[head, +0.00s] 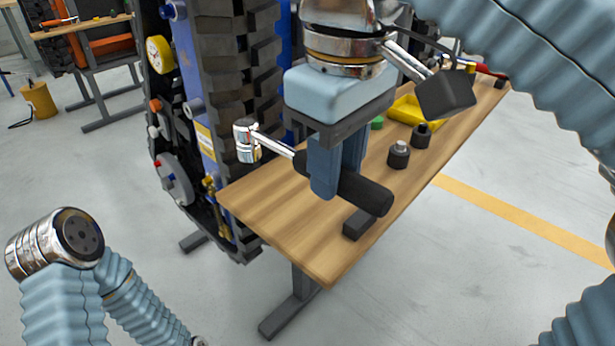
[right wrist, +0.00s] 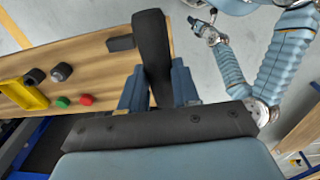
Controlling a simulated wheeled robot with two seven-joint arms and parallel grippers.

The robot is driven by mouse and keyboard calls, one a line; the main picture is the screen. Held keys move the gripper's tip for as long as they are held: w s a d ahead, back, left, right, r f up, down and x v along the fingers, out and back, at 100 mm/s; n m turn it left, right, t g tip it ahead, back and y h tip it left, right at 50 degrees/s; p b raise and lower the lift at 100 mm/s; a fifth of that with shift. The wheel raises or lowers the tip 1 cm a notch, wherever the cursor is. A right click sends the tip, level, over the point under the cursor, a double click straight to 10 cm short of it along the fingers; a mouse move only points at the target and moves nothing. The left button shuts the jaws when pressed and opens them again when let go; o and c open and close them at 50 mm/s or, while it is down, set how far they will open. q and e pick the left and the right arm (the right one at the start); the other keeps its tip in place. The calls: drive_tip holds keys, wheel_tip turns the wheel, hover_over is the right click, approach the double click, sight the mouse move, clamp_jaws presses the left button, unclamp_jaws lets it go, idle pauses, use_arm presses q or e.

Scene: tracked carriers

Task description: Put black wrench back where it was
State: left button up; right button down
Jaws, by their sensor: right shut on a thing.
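The black wrench has a thick black handle (head: 365,193) and a chrome shaft and head (head: 246,140). In the head view it lies roughly level across my right gripper (head: 324,190), with its chrome head to the left, near the tracked machine. My right gripper is shut on the handle above the near part of the wooden table (head: 290,235). The handle also stands between the fingers in the right wrist view (right wrist: 152,45), where the chrome head is hidden. I cannot tell whether the wrench touches the table. My left gripper does not show clearly.
A small dark block (head: 358,222) sits on the table below the handle. Two black knobbed pieces (head: 398,155) and a yellow bin (head: 408,110) stand farther back. The tracked machine (head: 195,110) is close at the left. The table's near left corner is bare.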

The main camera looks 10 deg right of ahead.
drive_tip(key=w+d+f, duration=0.1)
drive_tip(key=w+f, duration=0.2)
drive_tip(key=w+d+f+b, duration=0.1)
drive_tip(key=w+f, duration=0.3)
drive_tip(key=w+d+f, duration=0.1)
drive_tip(key=w+f, duration=0.3)
drive_tip(key=shift+d+f+b, duration=0.15)
drive_tip(key=shift+b, duration=0.2)
drive_tip(key=shift+f, duration=0.3)
drive_tip(key=c, duration=0.8)
unclamp_jaws()
